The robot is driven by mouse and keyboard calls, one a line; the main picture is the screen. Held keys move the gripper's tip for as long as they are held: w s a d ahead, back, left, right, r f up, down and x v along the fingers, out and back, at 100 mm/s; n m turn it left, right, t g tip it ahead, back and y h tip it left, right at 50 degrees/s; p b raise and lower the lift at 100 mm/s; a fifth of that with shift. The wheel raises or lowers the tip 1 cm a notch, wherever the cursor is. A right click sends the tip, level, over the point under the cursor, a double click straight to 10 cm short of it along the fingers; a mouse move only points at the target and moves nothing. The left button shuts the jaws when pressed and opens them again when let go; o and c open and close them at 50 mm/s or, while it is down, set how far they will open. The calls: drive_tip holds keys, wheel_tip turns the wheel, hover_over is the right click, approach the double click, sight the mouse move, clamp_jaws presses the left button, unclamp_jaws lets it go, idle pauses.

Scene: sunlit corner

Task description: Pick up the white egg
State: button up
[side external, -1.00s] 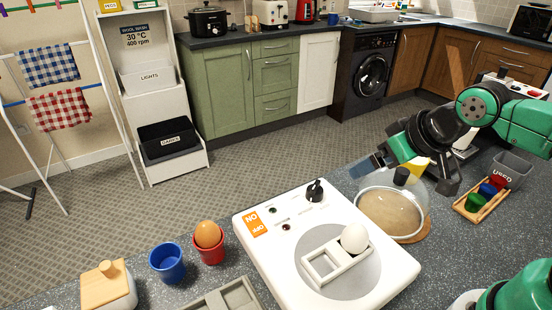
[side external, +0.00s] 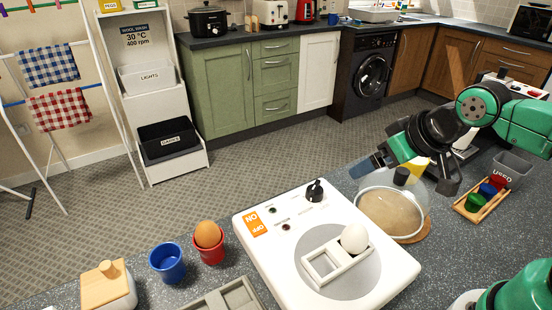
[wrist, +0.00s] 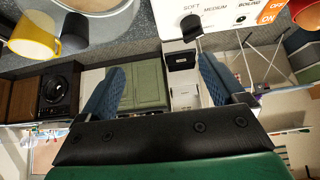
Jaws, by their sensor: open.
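The white egg (side external: 354,238) sits at the right end of a small white two-slot holder (side external: 322,265) on the round grey plate of a white egg cooker (side external: 262,252). My gripper (side external: 367,166) is above and behind the cooker in the side view, well apart from the egg. In the wrist view my gripper (wrist: 162,82) has its two blue fingers spread with nothing between them. The cooker's panel (wrist: 222,14) shows at the top of the wrist view. The egg is not seen there.
A glass dome (side external: 392,210) stands right behind the cooker, below my wrist. A red cup (side external: 208,250) with a brown egg (side external: 207,234), a blue cup (side external: 167,262) and a lidded box (side external: 108,288) are at left. A rack of coloured cups (side external: 482,203) is at right.

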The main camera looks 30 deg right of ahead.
sight(363, 228)
idle(0.7)
drive_tip(key=s+a+m+g+y, duration=0.1)
drive_tip(key=m, duration=0.5)
drive_tip(key=s+a+f+m+g+y, duration=0.1)
drive_tip(key=s+m, duration=0.1)
drive_tip(key=m, duration=0.5)
drive_tip(key=s+a+f+m+g+y, duration=0.1)
drive_tip(key=a+m, duration=0.1)
drive_tip(key=m, duration=0.5)
drive_tip(key=shift+s+f+g, duration=0.1)
drive_tip(key=shift+s+g, duration=0.2)
drive_tip(key=shift+s, duration=0.05)
drive_tip(key=m, duration=0.3)
drive_tip(key=s+m+g+y, duration=0.1)
drive_tip(key=shift+a+m, duration=0.3)
drive_tip(key=shift+a, duration=0.1)
drive_tip(key=shift+x, duration=2.85)
drive_tip(key=c, duration=0.9)
